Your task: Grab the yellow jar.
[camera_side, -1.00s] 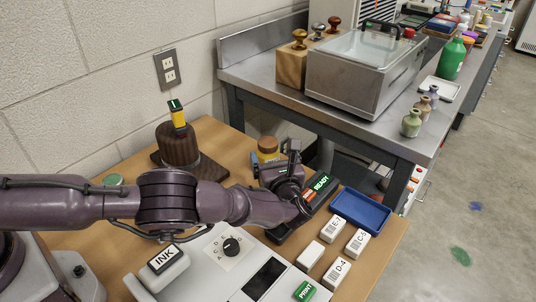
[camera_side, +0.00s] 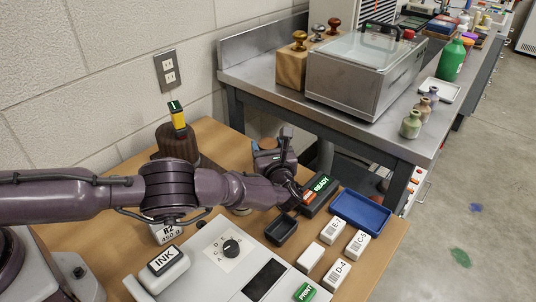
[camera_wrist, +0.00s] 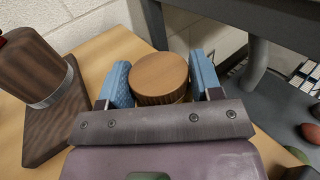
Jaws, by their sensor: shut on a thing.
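The yellow jar has a round wooden lid (camera_wrist: 160,75); only a sliver of its yellow body shows below the lid in the wrist view. In the side view just part of the lid (camera_side: 268,143) shows behind my gripper (camera_side: 272,160). My gripper also shows in the wrist view (camera_wrist: 162,84), with one blue-padded finger on each side of the jar. It is shut on the jar. The jar's base is hidden, so I cannot tell whether it touches the table.
A metal bench (camera_side: 390,139) rises behind.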

